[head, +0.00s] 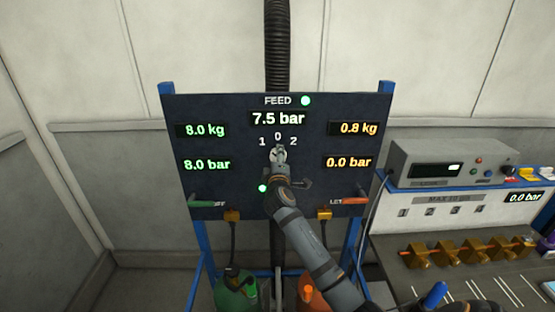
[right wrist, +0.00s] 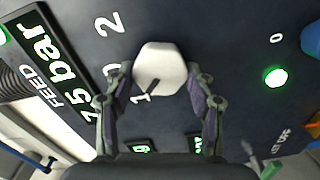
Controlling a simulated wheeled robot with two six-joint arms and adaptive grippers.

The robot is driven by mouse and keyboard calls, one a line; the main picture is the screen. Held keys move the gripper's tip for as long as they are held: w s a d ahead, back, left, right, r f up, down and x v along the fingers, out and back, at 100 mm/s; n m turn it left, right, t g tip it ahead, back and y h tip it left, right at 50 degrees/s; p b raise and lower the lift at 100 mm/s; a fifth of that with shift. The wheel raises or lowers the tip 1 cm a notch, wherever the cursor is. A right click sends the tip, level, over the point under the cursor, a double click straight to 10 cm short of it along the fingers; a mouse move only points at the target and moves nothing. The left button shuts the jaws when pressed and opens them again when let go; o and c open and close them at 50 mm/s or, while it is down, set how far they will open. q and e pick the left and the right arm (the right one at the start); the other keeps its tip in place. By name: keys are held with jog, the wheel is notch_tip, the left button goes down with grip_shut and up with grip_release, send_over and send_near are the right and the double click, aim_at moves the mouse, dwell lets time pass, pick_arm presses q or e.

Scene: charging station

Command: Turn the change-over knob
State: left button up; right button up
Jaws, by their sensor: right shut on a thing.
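The change-over knob (right wrist: 163,62) is pale and blocky and sits on a dark panel (head: 230,145) among the numbers 1, 0 and 2. In the right wrist view its dark pointer mark is directed at the 1. My right gripper (right wrist: 160,72) has one finger on each side of the knob and is shut on it. In the head view this gripper (head: 279,155) covers most of the knob. My left gripper is not in view.
The panel reads 8.0 kg and 8.0 bar at left, 7.5 bar at top, 0.8 kg and 0.0 bar at right. Green (head: 203,204) and red (head: 355,201) handles flank its lower edge. Green (head: 236,292) and orange (head: 314,294) cylinders stand below. A bench instrument (head: 440,153) stands right.

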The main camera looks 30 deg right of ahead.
jog(key=shift+f, duration=0.15)
jog(key=o, duration=0.9)
jog(key=shift+o, duration=1.3)
jog(key=shift+a, duration=0.1)
jog(key=shift+s, duration=0.1)
jog(key=v, duration=1.2)
